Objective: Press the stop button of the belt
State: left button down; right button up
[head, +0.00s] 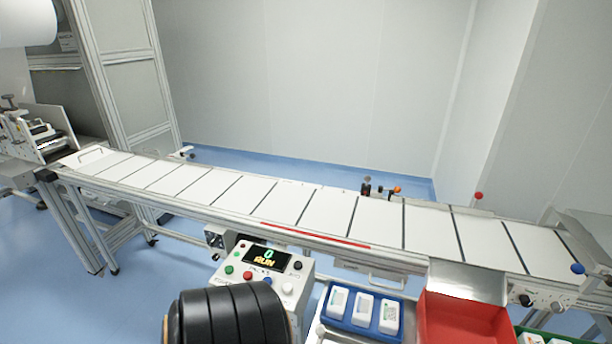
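The belt (280,203) runs across the view from left to right, with white panels and dark gaps between them. A white control box (290,273) stands in front of it at the lower middle. Its dark display (264,258) shows a green 0 and the word RUN in yellow. A red button (247,275) sits below the display, beside a green button (229,269). A black knob (297,265) is at the right of the display. The button labels are too small to read. Neither of my grippers is in view.
A black ribbed cylinder (235,316) stands close in front of the control box. To the right are a blue tray (350,330) with white packs and a red bin (455,318). A red strip (315,235) lies along the belt's near edge. Blue floor shows at left.

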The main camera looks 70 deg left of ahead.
aim_at(247, 275)
jog(key=u, duration=2.35)
